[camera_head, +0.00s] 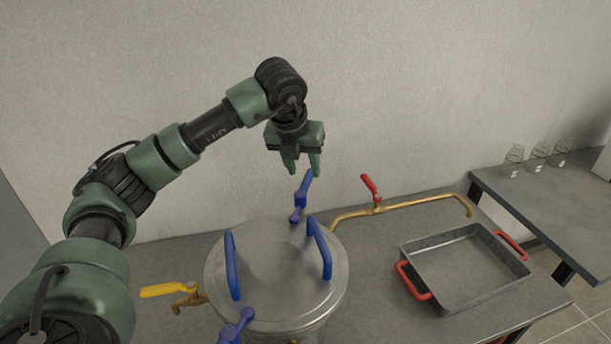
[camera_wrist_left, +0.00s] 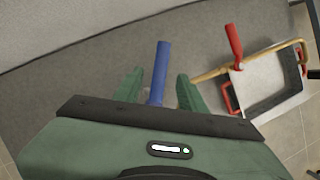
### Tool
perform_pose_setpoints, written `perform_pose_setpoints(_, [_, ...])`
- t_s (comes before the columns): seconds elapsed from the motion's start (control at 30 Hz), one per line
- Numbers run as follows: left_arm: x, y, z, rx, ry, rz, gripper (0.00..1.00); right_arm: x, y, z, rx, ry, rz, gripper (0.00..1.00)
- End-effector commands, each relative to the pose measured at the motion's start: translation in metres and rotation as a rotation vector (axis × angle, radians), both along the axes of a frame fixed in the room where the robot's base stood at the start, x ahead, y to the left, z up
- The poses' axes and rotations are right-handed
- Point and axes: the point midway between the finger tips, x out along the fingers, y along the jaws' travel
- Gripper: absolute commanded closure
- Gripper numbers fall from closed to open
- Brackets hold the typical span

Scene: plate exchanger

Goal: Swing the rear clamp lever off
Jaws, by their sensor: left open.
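The rear clamp lever (camera_head: 302,194) is blue and stands up at the back rim of the round metal vessel (camera_head: 275,267). My left gripper (camera_head: 301,169) is open just above it, fingers pointing down. In the left wrist view, the blue lever (camera_wrist_left: 160,72) shows between the two open fingers of the left gripper (camera_wrist_left: 160,90), with gaps on both sides. The lever's lower part is hidden there by the gripper body. A second blue clamp lever (camera_head: 237,327) sits at the front rim of the vessel. My right gripper is not in view.
Two blue handles (camera_head: 319,248) rise from the lid. A yellow-handled tap (camera_head: 170,290) is at left. A brass pipe with a red valve handle (camera_head: 370,185) runs behind, at right. A metal tray (camera_head: 446,306) with red handles stands right. Several glasses (camera_head: 514,157) stand on the far table.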

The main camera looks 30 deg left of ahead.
Motion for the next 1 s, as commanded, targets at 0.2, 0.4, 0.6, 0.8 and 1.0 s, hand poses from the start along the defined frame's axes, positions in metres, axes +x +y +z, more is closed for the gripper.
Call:
perform_pose_setpoints(0.2, [0.010, 0.002, -0.026, 0.000, 0.002, 0.000, 0.59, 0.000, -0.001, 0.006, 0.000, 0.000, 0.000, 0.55])
perform_pose_setpoints(0.4, [0.014, 0.002, -0.034, 0.000, -0.001, 0.000, 0.59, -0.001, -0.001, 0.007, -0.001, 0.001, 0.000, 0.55])
perform_pose_setpoints(0.6, [0.014, 0.002, -0.034, 0.000, -0.001, 0.000, 0.65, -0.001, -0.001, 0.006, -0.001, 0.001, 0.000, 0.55])
perform_pose_setpoints(0.8, [0.014, 0.002, -0.034, 0.000, -0.001, 0.000, 1.00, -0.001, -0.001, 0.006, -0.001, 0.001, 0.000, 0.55])
perform_pose_setpoints(1.0, [0.014, 0.002, -0.034, 0.000, -0.001, 0.000, 1.00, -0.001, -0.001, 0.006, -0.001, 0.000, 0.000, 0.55])
